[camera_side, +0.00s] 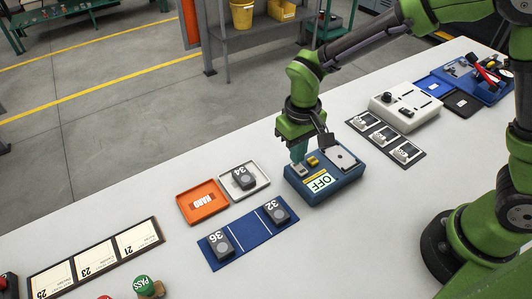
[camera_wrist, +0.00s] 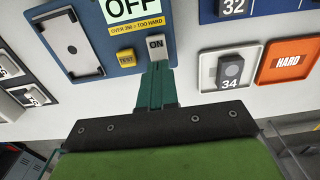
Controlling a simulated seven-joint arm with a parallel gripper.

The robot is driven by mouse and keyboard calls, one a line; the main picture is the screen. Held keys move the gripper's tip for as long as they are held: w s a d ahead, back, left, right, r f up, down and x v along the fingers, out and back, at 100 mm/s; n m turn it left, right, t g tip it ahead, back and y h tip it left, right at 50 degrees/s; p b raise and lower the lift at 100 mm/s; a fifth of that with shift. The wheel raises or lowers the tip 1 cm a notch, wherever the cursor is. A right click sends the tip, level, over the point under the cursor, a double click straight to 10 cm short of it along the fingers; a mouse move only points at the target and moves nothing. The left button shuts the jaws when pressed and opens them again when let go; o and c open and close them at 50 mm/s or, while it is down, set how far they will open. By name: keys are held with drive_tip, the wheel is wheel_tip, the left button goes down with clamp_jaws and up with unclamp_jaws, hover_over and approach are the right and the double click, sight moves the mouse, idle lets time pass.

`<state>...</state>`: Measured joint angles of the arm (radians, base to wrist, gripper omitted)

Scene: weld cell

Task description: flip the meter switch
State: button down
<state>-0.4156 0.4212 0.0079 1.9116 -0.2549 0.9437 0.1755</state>
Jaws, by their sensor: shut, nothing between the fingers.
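The blue meter (camera_side: 322,184) stands on the bench and shows in both views. Its display (camera_side: 318,182) reads OFF. The switch (camera_wrist: 156,46) is a grey rocker marked ON, beside a yellow TEST button (camera_wrist: 126,57). My gripper (camera_wrist: 156,66) is shut and empty, with its teal fingertips right at the lower edge of the switch in the wrist view. I cannot tell whether they touch it. In the side view my gripper (camera_side: 298,158) points down over the switch end of the meter.
An orange HARD tray (camera_side: 187,212) and a white tray (camera_side: 256,169) holding block 34 (camera_side: 243,177) lie left of the meter. A blue mat (camera_side: 243,240) with blocks 36 and 32 is in front. A white device (camera_side: 404,104) and dark card strip (camera_side: 411,158) are to the right.

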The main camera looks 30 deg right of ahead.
sight(300, 167)
drive_tip(key=shift+r, duration=2.75)
drive_tip(key=shift+s+d+f, duration=0.1)
drive_tip(key=shift+s+f, duration=0.15)
drive_tip(key=shift+s, duration=0.3)
drive_tip(key=s+d+r+m+t+y, duration=0.2)
drive_tip(key=s+d+r+m+t, duration=0.2)
drive_tip(key=s+d+r+t, duration=0.3)
drive_tip(key=s+d+r, duration=0.4)
drive_tip(key=d+r, duration=0.1)
drive_tip(key=r, duration=0.1)
drive_tip(key=shift+s+d, duration=0.2)
drive_tip(key=shift+d, duration=0.2)
